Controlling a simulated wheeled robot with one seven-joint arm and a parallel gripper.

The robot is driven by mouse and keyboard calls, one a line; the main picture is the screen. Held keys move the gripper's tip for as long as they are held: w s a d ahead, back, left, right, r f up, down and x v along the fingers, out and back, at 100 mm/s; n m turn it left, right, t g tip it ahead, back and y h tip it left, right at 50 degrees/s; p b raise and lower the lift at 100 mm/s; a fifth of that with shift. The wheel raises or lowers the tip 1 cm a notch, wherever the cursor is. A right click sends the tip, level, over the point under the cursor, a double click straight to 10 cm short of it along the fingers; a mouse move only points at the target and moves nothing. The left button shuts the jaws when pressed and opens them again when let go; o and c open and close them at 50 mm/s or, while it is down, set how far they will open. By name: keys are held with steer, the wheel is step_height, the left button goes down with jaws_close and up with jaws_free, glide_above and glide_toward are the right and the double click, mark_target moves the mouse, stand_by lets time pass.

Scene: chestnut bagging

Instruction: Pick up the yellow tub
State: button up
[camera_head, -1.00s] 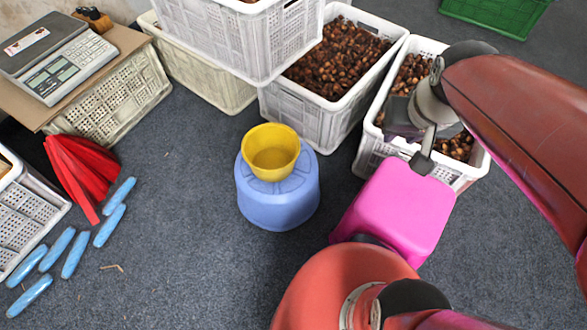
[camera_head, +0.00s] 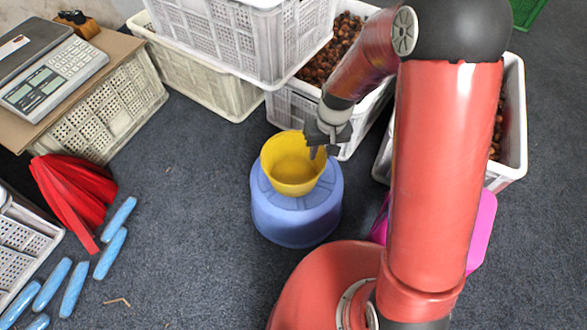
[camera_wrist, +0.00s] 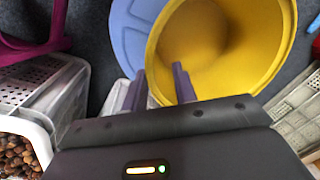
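The yellow tub (camera_head: 292,170) stands upright and looks empty on top of the blue round container (camera_head: 297,215). My gripper (camera_head: 321,153) is at the tub's right rim, pointing down. In the wrist view, the tub (camera_wrist: 225,50) fills the upper right, with the blue container (camera_wrist: 130,35) behind it. The two fingers of my gripper (camera_wrist: 159,80) are spread apart. The tub's near rim lies between them in that picture, one finger over the inside and one outside. I cannot tell whether either finger touches the wall.
White crates, one with chestnuts (camera_head: 345,48), stand behind the tub. A pink stool-like block (camera_head: 481,235) is partly hidden behind my arm. A scale (camera_head: 55,80) sits on a crate at the left. Red netting (camera_head: 72,195) and blue rolls (camera_head: 110,253) lie on the floor.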

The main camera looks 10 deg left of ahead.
mark_target(316, 173)
step_height(316, 173, down, 6)
steer(key=shift+r+b, duration=0.15)
steer(key=shift+b, duration=0.5)
steer(key=shift+r, duration=0.1)
jaws_close()
